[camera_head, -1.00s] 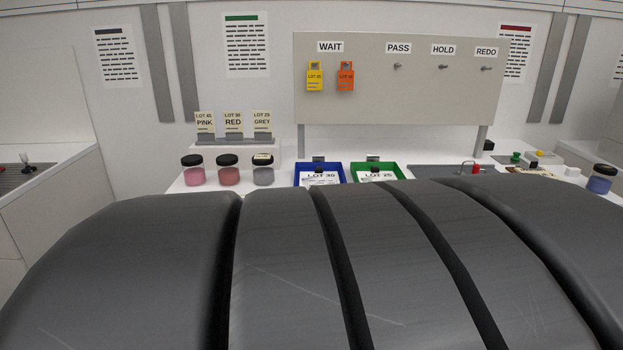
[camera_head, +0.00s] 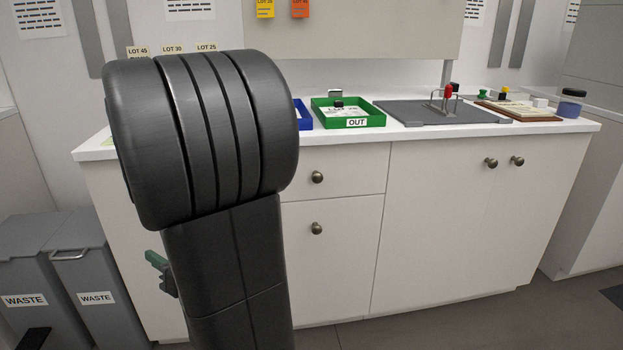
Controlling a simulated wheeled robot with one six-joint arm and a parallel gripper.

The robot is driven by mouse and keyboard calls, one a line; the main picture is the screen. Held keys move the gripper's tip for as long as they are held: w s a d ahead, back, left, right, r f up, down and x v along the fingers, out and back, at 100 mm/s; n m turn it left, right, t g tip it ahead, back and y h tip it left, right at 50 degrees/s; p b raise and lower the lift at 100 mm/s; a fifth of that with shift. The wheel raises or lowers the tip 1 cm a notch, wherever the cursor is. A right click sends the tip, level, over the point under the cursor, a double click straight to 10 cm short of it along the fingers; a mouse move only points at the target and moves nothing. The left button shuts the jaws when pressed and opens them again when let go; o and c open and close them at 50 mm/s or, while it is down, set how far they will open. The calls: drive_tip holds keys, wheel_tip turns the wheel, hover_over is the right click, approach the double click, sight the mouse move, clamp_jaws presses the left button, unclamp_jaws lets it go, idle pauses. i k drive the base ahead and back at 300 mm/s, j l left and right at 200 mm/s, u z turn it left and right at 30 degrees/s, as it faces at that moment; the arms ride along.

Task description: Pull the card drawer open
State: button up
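A white drawer front (camera_head: 350,170) with a round bronze knob (camera_head: 317,177) sits under the counter top, just right of my dark arm. It looks shut, flush with the cabinet. No label shows on it, so I cannot tell whether it is the card drawer. My arm hides the cabinet front to its left. A green and dark piece that seems to be part of my gripper (camera_head: 158,272) shows low at the left edge of my arm, in front of the cabinet. The rest is hidden, and its fingers cannot be made out.
Below the drawer is a door (camera_head: 335,265) with its own knob. A wider cupboard (camera_head: 450,220) stands right. On the counter (camera_head: 420,131) are a green OUT tray (camera_head: 375,121), a grey mat (camera_head: 400,115) and a blue jar (camera_head: 570,106). Waste bins (camera_head: 95,290) stand left. Floor is clear at right.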

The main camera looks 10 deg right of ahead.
sight(330, 171)
drive_tip(key=i+z, duration=0.2)
drive_tip(key=z, duration=0.2)
drive_tip(key=i+j+z, duration=0.15)
drive_tip(key=z, duration=1.1)
